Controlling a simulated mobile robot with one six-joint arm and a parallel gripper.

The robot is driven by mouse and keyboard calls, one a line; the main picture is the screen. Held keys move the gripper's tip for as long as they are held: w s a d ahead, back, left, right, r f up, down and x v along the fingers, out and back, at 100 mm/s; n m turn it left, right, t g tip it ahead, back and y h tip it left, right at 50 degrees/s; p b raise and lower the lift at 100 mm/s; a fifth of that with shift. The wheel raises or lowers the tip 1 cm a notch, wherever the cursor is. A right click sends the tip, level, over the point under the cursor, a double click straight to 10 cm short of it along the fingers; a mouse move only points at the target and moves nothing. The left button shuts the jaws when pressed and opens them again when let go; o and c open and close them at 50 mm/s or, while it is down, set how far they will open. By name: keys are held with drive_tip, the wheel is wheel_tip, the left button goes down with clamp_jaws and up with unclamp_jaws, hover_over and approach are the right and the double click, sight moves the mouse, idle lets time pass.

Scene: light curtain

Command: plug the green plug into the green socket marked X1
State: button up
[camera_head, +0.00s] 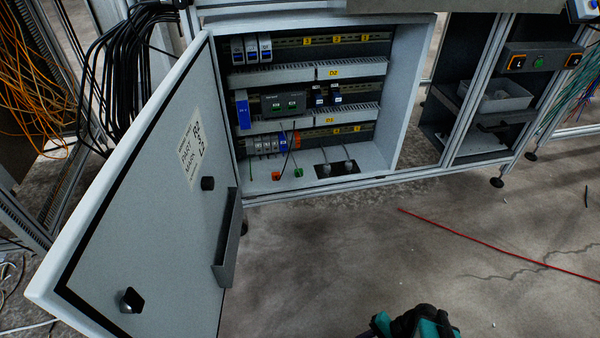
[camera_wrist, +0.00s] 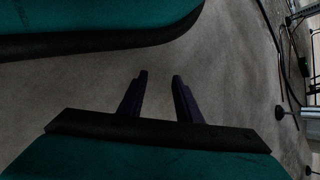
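A small green plug (camera_head: 299,172) sits on the floor of the open cabinet, at the end of a thin cable. A dark grey module (camera_head: 271,104) with small green parts on its front is on the middle rail. The mark X1 is too small to read, so I cannot tell which green part is the green socket. My gripper is low in the head view, where teal and black parts of my arm show at the bottom edge, outside the cabinet. In the wrist view my gripper (camera_wrist: 159,77) has its two dark fingers apart, with only floor between them.
An orange plug (camera_head: 276,176) lies left of the green one. A black plate (camera_head: 337,169) with grey cable fittings is to the right. The cabinet door (camera_head: 150,220) stands open on the left. A red cable (camera_head: 500,245) crosses the floor. Floor in front of the cabinet is mostly clear.

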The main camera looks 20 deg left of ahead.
drive_tip(key=shift+r, duration=0.1)
drive_tip(key=s+d+r+n+h+p, duration=0.1)
drive_tip(key=d+r+p, duration=0.3)
drive_tip(key=r+p, duration=1.2)
drive_tip(key=d+r+n+h+p, duration=0.1)
drive_tip(key=d+r+h+p, duration=0.2)
drive_tip(key=r+p, duration=1.4)
drive_tip(key=s+d+r+n+h+p, duration=0.1)
drive_tip(key=d+r+h+p, duration=0.2)
drive_tip(key=r+p, duration=1.4)
drive_tip(key=d+p, duration=0.4)
drive_tip(key=p, duration=0.1)
drive_tip(key=shift+s, duration=0.3)
drive_tip(key=shift+d, duration=0.15)
